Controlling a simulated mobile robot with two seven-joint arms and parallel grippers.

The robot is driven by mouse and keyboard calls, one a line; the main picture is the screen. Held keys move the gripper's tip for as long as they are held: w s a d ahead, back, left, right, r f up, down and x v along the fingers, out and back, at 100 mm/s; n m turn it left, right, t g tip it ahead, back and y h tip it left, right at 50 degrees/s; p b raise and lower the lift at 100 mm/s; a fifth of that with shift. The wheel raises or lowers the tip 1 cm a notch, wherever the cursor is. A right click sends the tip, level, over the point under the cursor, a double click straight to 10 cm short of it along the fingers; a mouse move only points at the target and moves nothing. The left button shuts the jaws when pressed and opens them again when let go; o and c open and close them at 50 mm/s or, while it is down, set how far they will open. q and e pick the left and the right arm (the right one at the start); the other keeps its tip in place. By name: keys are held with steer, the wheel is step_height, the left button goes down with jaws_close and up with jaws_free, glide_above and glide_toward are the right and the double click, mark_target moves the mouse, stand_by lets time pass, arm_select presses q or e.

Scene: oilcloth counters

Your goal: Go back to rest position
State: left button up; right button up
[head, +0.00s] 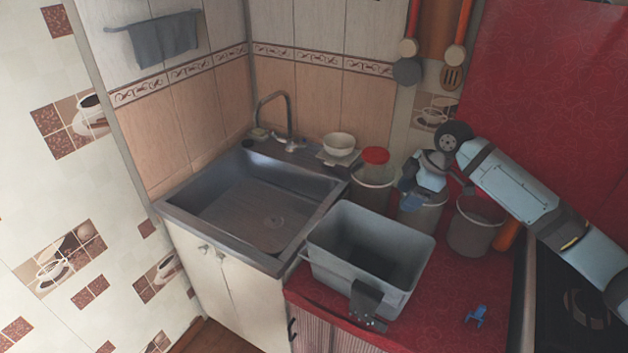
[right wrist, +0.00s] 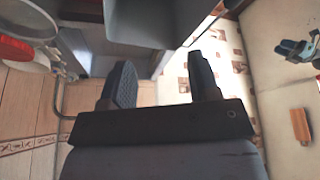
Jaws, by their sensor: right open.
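My right arm comes in from the right in the head view. Its gripper (head: 408,186) is over the back of the red counter, in front of the row of grey buckets and behind the grey bin (head: 330,222). In the right wrist view the two dark fingers of the right gripper (right wrist: 164,78) stand apart with nothing between them. My left gripper does not show in either view.
A metal sink (head: 182,212) with a faucet lies left of the bin. A white bowl (head: 339,140) stands behind it. Grey buckets (head: 470,234) stand close to the right arm. A small blue item (head: 476,315) lies on the red counter (head: 440,320). Utensils (head: 452,75) hang above.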

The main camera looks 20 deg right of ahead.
steer(key=shift+f, duration=0.1)
steer(key=s+a+f+m, duration=0.1)
steer(key=s+a+f, duration=0.5)
steer(key=s+a+f+m, duration=0.1)
steer(key=s+a+f, duration=0.4)
steer(key=s+a, duration=0.1)
steer(key=shift+f+h, duration=0.35)
steer(key=shift+h, duration=0.05)
steer(key=s+a+m+t+h, duration=0.1)
steer(key=s+a+m+h, duration=0.2)
steer(key=s+m, duration=1.1)
steer(key=a+f+n+t+y+p, duration=0.1)
steer(key=a+f+n+t, duration=0.2)
steer(key=f, duration=0.2)
steer(key=w+a+f+n+t+y+p, duration=0.1)
steer(key=a+f+n+t+y, duration=0.1)
steer(key=f, duration=0.4)
steer(key=a+n+t, duration=0.1)
steer(key=t, duration=0.1)
steer(key=shift+f+t+p, duration=0.2)
steer(key=shift+t+p, duration=0.1)
steer(key=shift+w+a, duration=0.1)
